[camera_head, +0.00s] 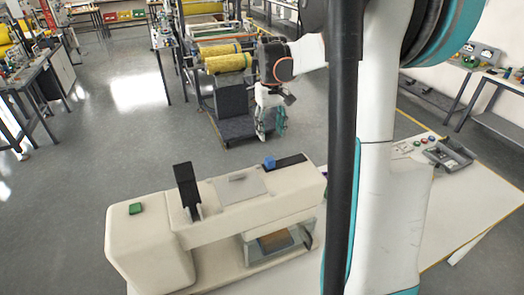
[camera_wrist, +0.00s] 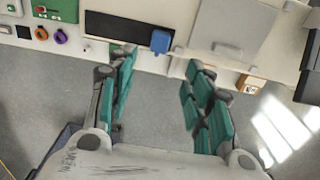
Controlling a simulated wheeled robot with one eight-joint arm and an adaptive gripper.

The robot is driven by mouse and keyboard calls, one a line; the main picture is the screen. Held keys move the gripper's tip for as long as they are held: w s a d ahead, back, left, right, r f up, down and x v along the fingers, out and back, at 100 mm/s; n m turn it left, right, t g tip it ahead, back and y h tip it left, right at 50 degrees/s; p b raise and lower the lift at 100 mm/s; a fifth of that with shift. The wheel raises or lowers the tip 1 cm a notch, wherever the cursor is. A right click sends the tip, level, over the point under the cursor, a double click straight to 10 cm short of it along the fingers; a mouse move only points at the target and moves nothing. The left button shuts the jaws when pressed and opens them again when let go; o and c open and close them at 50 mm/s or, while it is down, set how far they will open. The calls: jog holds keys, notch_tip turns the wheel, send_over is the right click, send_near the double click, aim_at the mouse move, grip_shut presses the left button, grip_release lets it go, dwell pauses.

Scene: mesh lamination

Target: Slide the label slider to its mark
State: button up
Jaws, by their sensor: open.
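The label slider looks to be the small blue knob (camera_head: 269,163) at the left end of a black track (camera_head: 291,160) on top of a long cream machine (camera_head: 150,240). In the wrist view the blue knob (camera_wrist: 160,41) sits at the right end of the black track (camera_wrist: 112,27). I cannot make out its mark. My gripper (camera_head: 271,125) hangs beyond the machine's far side in the head view. In the wrist view its teal-padded fingers (camera_wrist: 162,65) are spread apart and empty. The knob appears just past the fingertips, between them, apart from both.
A grey tray (camera_head: 447,153) is on the white table (camera_head: 440,205). A machine with yellow rolls (camera_head: 228,63) stands behind my gripper.

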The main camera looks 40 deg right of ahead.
aim_at(270, 158)
notch_tip(270, 158, down, 13)
jog(key=shift+s+f+p, duration=0.1)
jog(key=shift+p, duration=0.2)
